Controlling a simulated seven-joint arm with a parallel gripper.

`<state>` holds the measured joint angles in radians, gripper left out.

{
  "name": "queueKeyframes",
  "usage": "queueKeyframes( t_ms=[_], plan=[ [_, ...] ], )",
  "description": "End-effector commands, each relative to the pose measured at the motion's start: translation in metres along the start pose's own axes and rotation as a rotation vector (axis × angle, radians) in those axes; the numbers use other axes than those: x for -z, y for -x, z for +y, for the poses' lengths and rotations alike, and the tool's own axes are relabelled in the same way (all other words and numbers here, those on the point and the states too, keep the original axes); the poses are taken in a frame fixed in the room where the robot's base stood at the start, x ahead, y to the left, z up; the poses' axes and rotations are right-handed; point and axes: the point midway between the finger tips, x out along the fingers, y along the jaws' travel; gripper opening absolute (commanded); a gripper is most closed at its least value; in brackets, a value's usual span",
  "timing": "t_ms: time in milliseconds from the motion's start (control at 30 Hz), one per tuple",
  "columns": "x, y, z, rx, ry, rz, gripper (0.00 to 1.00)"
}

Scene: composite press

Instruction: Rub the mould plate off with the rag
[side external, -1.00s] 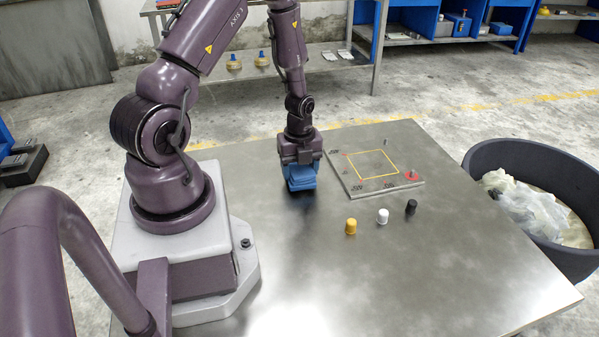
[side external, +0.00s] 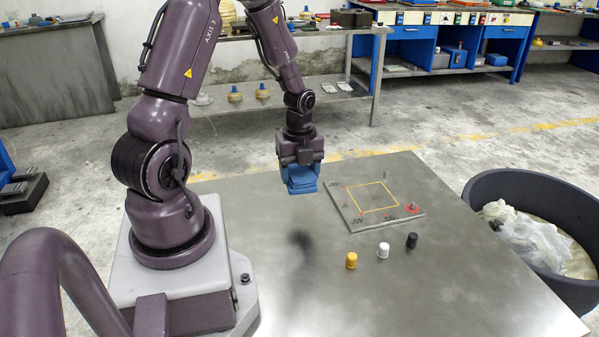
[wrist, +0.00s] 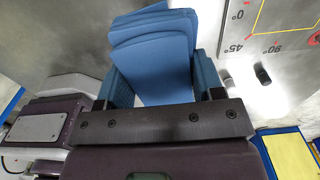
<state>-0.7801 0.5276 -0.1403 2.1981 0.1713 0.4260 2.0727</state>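A folded blue rag (side external: 301,181) hangs from my gripper (side external: 300,164), which is shut on it above the table. In the wrist view the rag (wrist: 155,50) sits between the two fingers of my gripper (wrist: 160,88). The mould plate (side external: 400,221) is a flat grey square plate lying on the table, to the right of my gripper. It has a yellow square outline, dark markings near its corners, a red mark at the front right corner and small upright pins. A corner of the plate (wrist: 275,42) shows at the upper right of the wrist view.
The metal table (side external: 420,290) bears a yellow cap (side external: 351,260), a white cap (side external: 383,250) and a black cap (side external: 411,240) in front of the plate. A black tub (side external: 570,192) with crumpled plastic stands beside the table at the right. The front of the table is clear.

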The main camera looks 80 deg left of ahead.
Motion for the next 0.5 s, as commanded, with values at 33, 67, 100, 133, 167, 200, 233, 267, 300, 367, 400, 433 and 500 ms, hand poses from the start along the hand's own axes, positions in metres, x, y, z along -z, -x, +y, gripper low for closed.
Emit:
queueKeyframes(
  t_ms=[33, 67, 100, 133, 167, 200, 233, 267, 300, 367, 400, 433, 500],
  plan=[
    [0.0, 0.0, 0.0, 0.0, 0.0, 0.0, 0.5],
    [0.0, 0.0, 0.0, 0.0, 0.0, 0.0, 0.43],
    [0.0, 0.0, 0.0, 0.0, 0.0, 0.0, 0.35],
    [0.0, 0.0, 0.0, 0.0, 0.0, 0.0, 0.35],
    [0.0, 0.0, 0.0, 0.0, -0.001, 0.0, 0.35],
    [0.001, 0.0, -0.001, 0.0, -0.004, 0.0, 0.35],
    [0.003, -0.001, -0.002, -0.002, -0.009, 0.002, 0.35],
    [0.005, -0.003, -0.002, -0.006, -0.014, 0.006, 0.35],
    [0.008, -0.006, -0.002, -0.013, -0.023, 0.013, 0.35],
    [0.014, -0.012, -0.007, -0.02, -0.044, 0.022, 0.35],
    [0.015, -0.016, -0.016, -0.016, -0.059, 0.023, 0.35],
    [0.016, -0.019, -0.023, -0.014, -0.072, 0.024, 0.35],
    [0.017, -0.025, -0.044, -0.007, -0.099, 0.023, 0.35]
  ],
)
